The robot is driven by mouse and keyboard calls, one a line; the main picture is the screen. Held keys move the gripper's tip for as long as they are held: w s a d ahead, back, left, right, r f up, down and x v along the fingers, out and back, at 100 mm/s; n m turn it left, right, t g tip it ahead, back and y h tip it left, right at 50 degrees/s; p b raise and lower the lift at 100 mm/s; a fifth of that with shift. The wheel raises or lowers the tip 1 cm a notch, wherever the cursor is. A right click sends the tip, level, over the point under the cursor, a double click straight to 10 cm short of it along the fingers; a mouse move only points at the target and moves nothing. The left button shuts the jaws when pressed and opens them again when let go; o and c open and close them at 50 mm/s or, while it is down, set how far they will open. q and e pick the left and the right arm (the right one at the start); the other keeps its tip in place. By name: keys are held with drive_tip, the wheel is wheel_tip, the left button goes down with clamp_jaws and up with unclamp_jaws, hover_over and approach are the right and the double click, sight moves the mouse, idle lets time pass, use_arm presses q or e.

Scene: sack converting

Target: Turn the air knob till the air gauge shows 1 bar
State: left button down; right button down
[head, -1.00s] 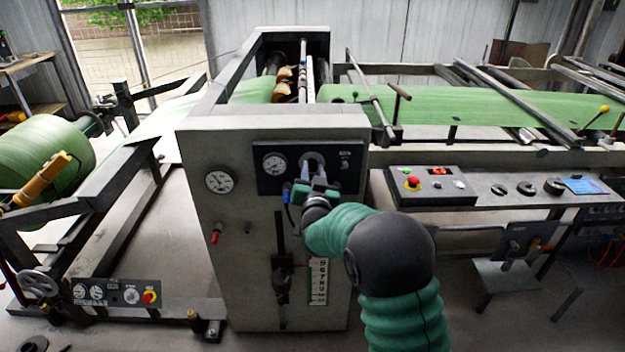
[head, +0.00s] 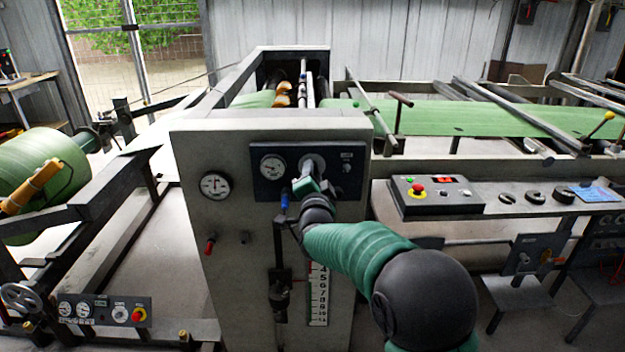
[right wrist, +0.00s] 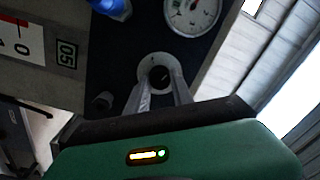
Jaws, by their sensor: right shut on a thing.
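The air knob (right wrist: 159,76) is a dark round knob on a pale round base in the right wrist view, on the dark panel of the grey machine cabinet. My right gripper (right wrist: 160,84) has one finger on each side of it and is shut on it. In the head view the right gripper (head: 311,174) covers part of the knob's place on the panel. A white round gauge (head: 272,168) sits just left of the knob and shows partly in the right wrist view (right wrist: 192,12); its reading is too small to tell. My left gripper is out of view.
A second white gauge (head: 214,186) is on the cabinet front, left of the panel. A blue-handled valve (head: 284,201) is close below the panel gauge. A control box with a red button (head: 418,190) stands to the right. A green roll (head: 40,165) is far left.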

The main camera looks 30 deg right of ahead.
drive_tip(key=shift+f, duration=0.2)
idle(0.3)
drive_tip(key=c, duration=1.1)
unclamp_jaws()
drive_tip(key=shift+r, duration=0.1)
drive_tip(key=p+v, duration=0.1)
drive_tip(key=v, duration=1.5)
drive_tip(key=shift+s+a, duration=0.15)
drive_tip(key=shift+s, duration=0.2)
